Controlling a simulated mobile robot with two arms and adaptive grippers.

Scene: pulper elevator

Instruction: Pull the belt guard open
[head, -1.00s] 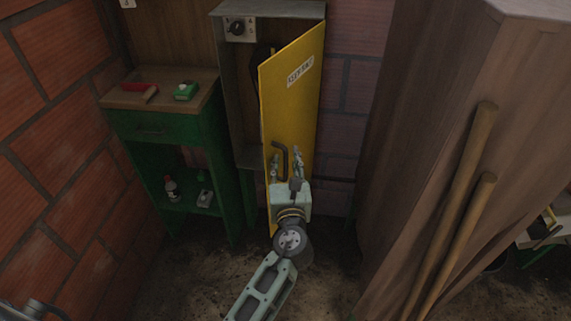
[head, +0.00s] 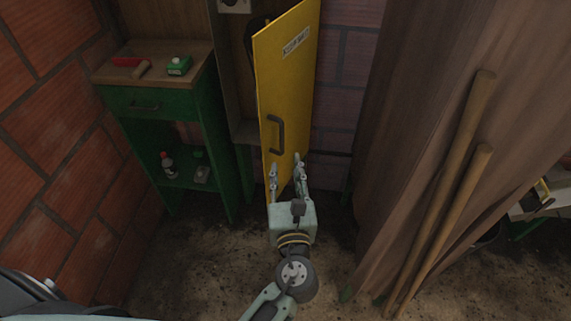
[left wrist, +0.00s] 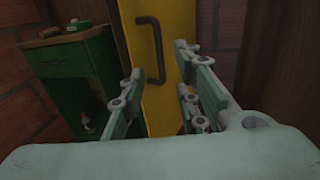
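The yellow belt guard (head: 290,85) is a tall panel with a label near its top. It stands swung out from the grey cabinet (head: 236,60). Its dark handle (head: 277,135) is on the panel's left side, and it also shows in the left wrist view (left wrist: 153,50). My left gripper (head: 286,168) is open with its fingers apart, just below and in front of the handle. Nothing is between the fingers (left wrist: 160,85) in the left wrist view, and the handle lies beyond them. My right gripper is not in view.
A green workbench (head: 150,105) with a red-and-wood tool (head: 130,65) and a green box (head: 179,65) on top stands left of the cabinet. The dirt floor between is bare.

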